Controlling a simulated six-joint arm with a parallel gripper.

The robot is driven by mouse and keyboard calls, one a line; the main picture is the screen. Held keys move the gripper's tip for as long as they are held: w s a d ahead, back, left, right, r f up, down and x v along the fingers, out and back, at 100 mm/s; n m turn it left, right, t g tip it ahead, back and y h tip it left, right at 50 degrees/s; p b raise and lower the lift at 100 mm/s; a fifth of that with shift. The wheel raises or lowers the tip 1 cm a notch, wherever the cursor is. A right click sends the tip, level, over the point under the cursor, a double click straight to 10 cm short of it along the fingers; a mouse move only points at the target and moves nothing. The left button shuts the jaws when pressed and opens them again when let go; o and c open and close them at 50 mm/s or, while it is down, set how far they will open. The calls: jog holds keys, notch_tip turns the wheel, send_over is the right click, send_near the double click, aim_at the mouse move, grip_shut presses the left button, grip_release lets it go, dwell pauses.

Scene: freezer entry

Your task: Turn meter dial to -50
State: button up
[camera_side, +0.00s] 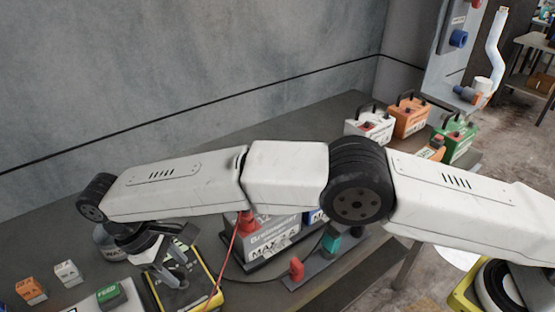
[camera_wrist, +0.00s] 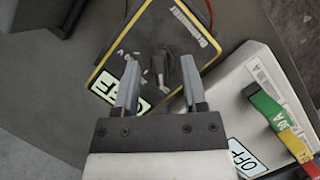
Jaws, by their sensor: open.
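The meter (camera_side: 190,291) is a dark box with a yellow edge on the table, partly under my gripper in the side view. In the wrist view the meter (camera_wrist: 125,45) shows its dark face, yellow rim and a white label. Its dark dial (camera_wrist: 160,72) with a pale pointer lies between and just beyond my fingertips. My gripper (camera_wrist: 160,85) is open, with one finger on each side of the dial and nothing held. My gripper (camera_side: 175,268) is over the meter in the side view. The dial's number marks are too small to read.
A white box (camera_wrist: 245,110) with an OFF label and coloured levers stands right of the meter in the wrist view. A large battery (camera_side: 270,238), a red lead (camera_side: 226,262) and a teal-and-red connector strip (camera_side: 325,255) lie right of it in the side view.

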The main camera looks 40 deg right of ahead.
aim_at(169, 268)
jog(key=shift+r, duration=0.15)
jog(key=shift+v, duration=1.15)
notch_tip(169, 268, up, 7)
jog(key=shift+w+r, duration=0.1)
jog(key=shift+r, duration=0.05)
